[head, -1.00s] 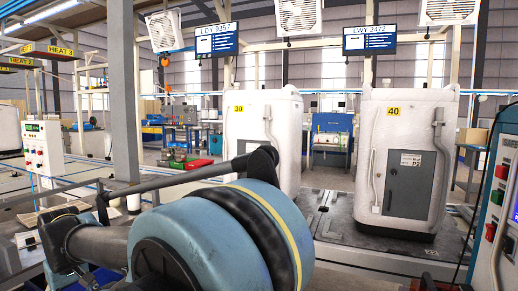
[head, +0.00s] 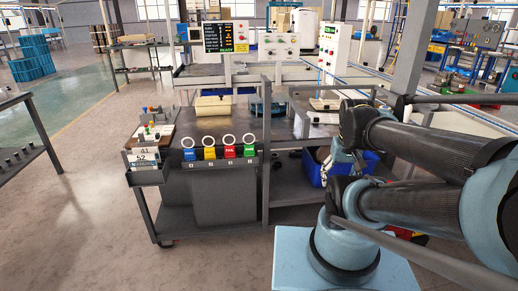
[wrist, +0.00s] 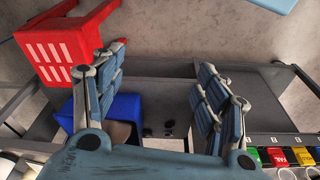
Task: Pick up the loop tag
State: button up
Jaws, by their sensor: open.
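Several loop tags with white rings hang in a row on the front edge of a grey cart in the head view: a blue tag (head: 189,154), a yellow tag (head: 209,153), a red tag (head: 229,152) and a green tag (head: 248,151). In the wrist view the green tag (wrist: 253,154), red tag (wrist: 277,157) and yellow tag (wrist: 302,156) show at the lower right, outside my fingers. My gripper (wrist: 160,62) is open and empty, with its fingers spread above the cart's right part. In the head view it is largely hidden by my arm.
The grey cart (head: 290,196) has a blue bin (head: 312,168) on its right side, also seen in the wrist view (wrist: 127,106). A red slotted object (wrist: 60,48) lies at the wrist view's upper left. A dark table (head: 40,120) stands left; open floor lies between.

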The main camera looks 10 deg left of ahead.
aim_at(249, 148)
jog(key=z, duration=2.35)
jog(key=k, duration=2.5)
jog(key=u, duration=1.05)
